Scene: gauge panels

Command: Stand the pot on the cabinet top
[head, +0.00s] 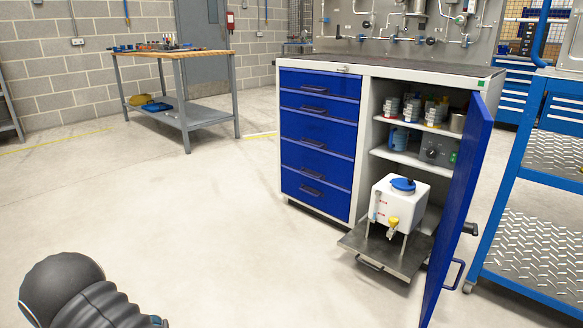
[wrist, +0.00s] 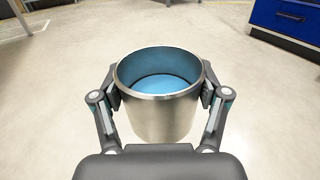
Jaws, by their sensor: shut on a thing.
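The pot (wrist: 160,118) is a round steel vessel with an open top and a blue inside. In the wrist view my gripper (wrist: 160,98) is shut on it, one finger pressed to each side. It is held upright above the floor. The head view shows part of my arm at the lower left, but not the pot or the fingers. The cabinet (head: 319,143) has a white frame and blue drawers. Its dark top (head: 400,66) looks flat, with a small light item on its front edge at the left.
The cabinet's blue door (head: 460,200) stands open at the right. A pull-out shelf (head: 385,252) with a white canister (head: 400,200) sticks out below. A blue cart (head: 540,190) stands at the right, a wooden-topped bench (head: 170,54) at the back left. The floor before the drawers is clear.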

